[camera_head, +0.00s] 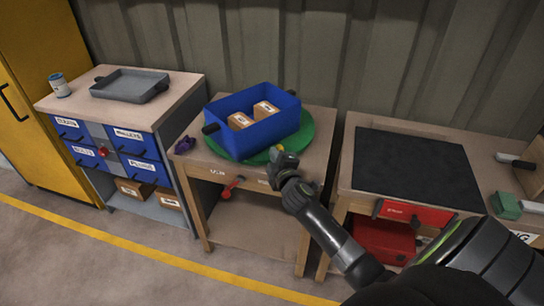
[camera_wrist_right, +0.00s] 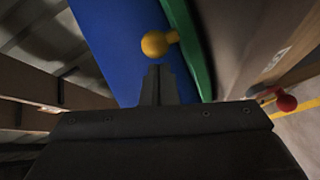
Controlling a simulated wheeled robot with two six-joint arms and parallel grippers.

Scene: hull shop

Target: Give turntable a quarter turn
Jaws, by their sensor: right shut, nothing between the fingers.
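The green turntable (camera_head: 307,138) lies on the middle workbench, and a blue crate (camera_head: 262,133) with dark end handles stands on it. Two labelled cartons (camera_head: 265,109) sit in the crate. My right gripper (camera_head: 278,153) is at the turntable's front edge, shut and empty. In the right wrist view a yellow ball knob (camera_wrist_right: 156,44) sticks out from the green turntable rim (camera_wrist_right: 194,45), just beyond the shut fingertips (camera_wrist_right: 158,80). I cannot tell whether they touch. The blue crate wall (camera_wrist_right: 105,40) fills the left behind the knob. My left gripper is not in view.
A purple object (camera_head: 185,145) lies at the bench's left edge, above a red drawer handle (camera_head: 232,187). The left cabinet carries a grey tray (camera_head: 130,84) and a tin (camera_head: 60,85). The right bench has a black mat (camera_head: 412,166) and a green block (camera_head: 506,205).

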